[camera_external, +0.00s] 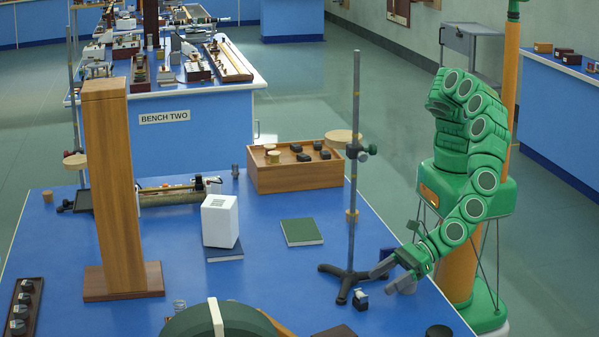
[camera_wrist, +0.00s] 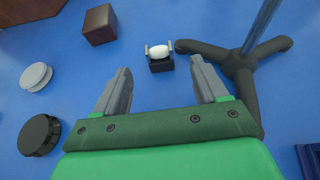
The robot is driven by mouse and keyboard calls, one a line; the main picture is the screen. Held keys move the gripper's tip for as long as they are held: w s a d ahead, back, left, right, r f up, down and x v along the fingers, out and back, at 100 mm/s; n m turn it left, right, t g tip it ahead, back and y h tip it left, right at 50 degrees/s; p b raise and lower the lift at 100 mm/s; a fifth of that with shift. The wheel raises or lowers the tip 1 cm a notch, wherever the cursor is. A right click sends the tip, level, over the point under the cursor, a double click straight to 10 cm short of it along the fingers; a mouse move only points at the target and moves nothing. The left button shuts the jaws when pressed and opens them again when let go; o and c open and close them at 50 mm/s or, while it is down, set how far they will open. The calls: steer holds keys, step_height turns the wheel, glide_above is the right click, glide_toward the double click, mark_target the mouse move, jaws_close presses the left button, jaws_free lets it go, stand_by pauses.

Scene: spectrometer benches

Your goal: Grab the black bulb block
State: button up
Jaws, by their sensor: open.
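The black bulb block (camera_external: 360,300) sits on the blue bench top beside the foot of the metal stand. In the wrist view the black bulb block (camera_wrist: 161,65) carries a white bulb between two small upright posts. My gripper (camera_external: 381,281) is open and empty, above the bench just right of the block. In the wrist view my gripper (camera_wrist: 160,70) has its fingers spread, with the block showing in the gap beyond the fingertips. The block appears apart from both fingers.
The tripod stand (camera_wrist: 243,75) is close on the right in the wrist view; its tall rod (camera_external: 354,150) rises beside my gripper. A brown block (camera_wrist: 100,25), a white disc (camera_wrist: 36,77) and a black round piece (camera_wrist: 39,135) lie left. A green book (camera_external: 301,232) lies farther back.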

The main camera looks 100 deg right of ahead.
mark_target(363, 291)
steer(key=shift+x, duration=3.55)
steer(key=shift+a, duration=0.15)
steer(key=shift+r, duration=0.1)
steer(key=c, duration=1)
steer(key=shift+c, duration=0.2)
step_height(363, 291, up, 28)
